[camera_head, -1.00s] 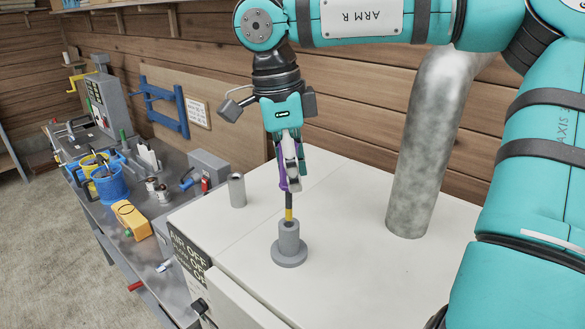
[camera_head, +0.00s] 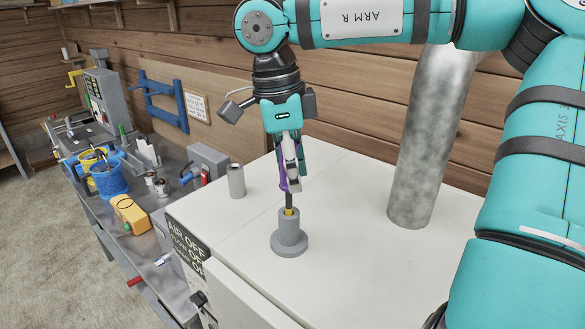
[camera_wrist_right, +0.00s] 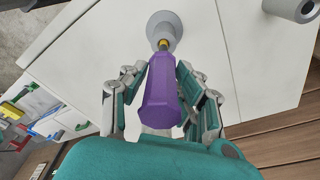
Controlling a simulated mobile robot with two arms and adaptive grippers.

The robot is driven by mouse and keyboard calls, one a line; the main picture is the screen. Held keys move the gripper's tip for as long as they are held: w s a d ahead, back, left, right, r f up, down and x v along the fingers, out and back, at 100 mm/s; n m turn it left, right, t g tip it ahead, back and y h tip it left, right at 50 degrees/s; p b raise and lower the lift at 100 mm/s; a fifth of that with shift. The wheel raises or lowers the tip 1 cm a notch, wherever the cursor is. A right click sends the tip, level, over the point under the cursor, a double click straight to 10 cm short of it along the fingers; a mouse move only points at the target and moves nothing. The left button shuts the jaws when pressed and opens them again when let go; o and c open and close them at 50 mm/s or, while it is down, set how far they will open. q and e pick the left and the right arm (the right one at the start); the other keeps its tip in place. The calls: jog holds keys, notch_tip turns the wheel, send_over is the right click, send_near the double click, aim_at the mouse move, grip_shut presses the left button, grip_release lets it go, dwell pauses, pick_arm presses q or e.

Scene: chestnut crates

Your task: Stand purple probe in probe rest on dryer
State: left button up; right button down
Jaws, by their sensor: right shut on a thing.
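The purple probe (camera_head: 284,184) is held upright in my right gripper (camera_head: 291,180), which is shut on its purple handle. The handle also shows in the right wrist view (camera_wrist_right: 161,95) between the fingers of my right gripper (camera_wrist_right: 163,80). The probe's dark shaft points down, and its yellow band is at the mouth of the grey probe rest (camera_head: 289,234). The lower tip is hidden inside the rest. The rest stands on the white dryer top (camera_head: 340,230) and also shows in the right wrist view (camera_wrist_right: 165,24). My left gripper is not in view.
A grey cylinder (camera_head: 236,181) stands on the dryer left of the rest. A wide metal duct (camera_head: 425,150) rises at the right. A workbench at the left holds a blue bucket (camera_head: 108,180), a yellow device (camera_head: 130,214) and several tools.

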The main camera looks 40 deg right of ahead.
jog(key=shift+f+b, duration=2.05)
jog(key=shift+f, duration=0.65)
jog(key=c, duration=0.9)
grip_release()
jog(key=shift+r, duration=0.1)
jog(key=shift+r, duration=0.2)
jog(key=r, duration=0.3)
jog(key=a+r, duration=0.1)
jog(key=r, duration=0.3)
jog(key=w+r, duration=0.1)
jog(key=r, duration=0.3)
jog(key=shift+a+r, duration=0.15)
jog(key=shift+r, duration=0.05)
